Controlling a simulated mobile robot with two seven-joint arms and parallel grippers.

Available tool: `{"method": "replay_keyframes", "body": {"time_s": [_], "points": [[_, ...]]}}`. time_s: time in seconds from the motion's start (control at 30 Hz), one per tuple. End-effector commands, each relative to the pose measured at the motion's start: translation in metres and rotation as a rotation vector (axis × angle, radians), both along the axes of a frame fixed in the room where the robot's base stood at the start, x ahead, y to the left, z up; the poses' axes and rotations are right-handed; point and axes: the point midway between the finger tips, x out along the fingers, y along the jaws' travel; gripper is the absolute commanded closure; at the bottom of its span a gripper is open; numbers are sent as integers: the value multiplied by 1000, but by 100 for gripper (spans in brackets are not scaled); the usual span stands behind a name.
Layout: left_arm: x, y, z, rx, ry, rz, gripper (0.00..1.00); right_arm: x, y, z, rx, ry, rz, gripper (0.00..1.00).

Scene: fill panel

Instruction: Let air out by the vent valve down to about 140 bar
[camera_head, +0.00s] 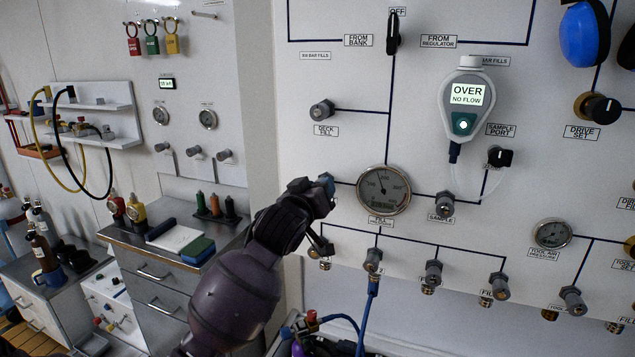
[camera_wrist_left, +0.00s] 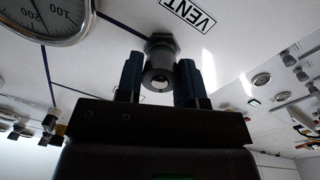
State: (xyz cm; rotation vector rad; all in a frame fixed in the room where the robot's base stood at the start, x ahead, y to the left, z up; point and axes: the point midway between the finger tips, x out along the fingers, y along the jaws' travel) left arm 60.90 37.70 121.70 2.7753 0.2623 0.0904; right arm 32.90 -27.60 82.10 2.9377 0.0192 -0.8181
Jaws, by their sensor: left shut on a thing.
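My left gripper (camera_head: 326,184) reaches the panel just left of the round fill pressure gauge (camera_head: 383,191). In the left wrist view my left gripper (camera_wrist_left: 160,82) has its two blue fingers on either side of the dark vent valve knob (camera_wrist_left: 158,70), shut on it. The VENT label (camera_wrist_left: 188,13) is beside the knob. The gauge needle points up and slightly left in the head view, but the value is too small to read. Part of the gauge (camera_wrist_left: 40,15) shows in the wrist view, with 100 and 200 marked. My right gripper is not in view.
A sample meter (camera_head: 464,105) reading "OVER NO FLOW" hangs right of the gauge. The sample valve (camera_head: 445,204) is close to the gauge. Several fill valves (camera_head: 433,272) line the lower panel, and a blue hose (camera_head: 368,310) hangs below. A steel bench (camera_head: 165,270) stands left.

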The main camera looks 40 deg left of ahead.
Motion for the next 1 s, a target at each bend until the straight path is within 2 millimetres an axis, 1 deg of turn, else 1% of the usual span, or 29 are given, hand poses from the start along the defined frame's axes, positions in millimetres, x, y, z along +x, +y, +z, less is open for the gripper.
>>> {"method": "replay_keyframes", "body": {"time_s": [0.03,0.1,0.27,0.5,0.7,0.87,0.9,0.97,1.0], "points": [[0,0,1,-28,-3,0,89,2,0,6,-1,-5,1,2],[0,-1,1,-57,-10,0,89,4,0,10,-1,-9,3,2],[0,0,0,-103,-22,0,89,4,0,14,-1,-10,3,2],[0,0,-1,-132,-29,-1,89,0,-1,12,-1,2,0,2],[0,0,-2,-133,-29,0,89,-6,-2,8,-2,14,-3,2],[0,0,-2,-132,-29,0,89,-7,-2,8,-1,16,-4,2],[0,0,-2,-132,-29,0,59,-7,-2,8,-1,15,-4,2],[0,0,-2,-132,-29,0,50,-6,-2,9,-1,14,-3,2],[0,0,-1,-132,-29,0,44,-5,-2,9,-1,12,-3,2]]}}
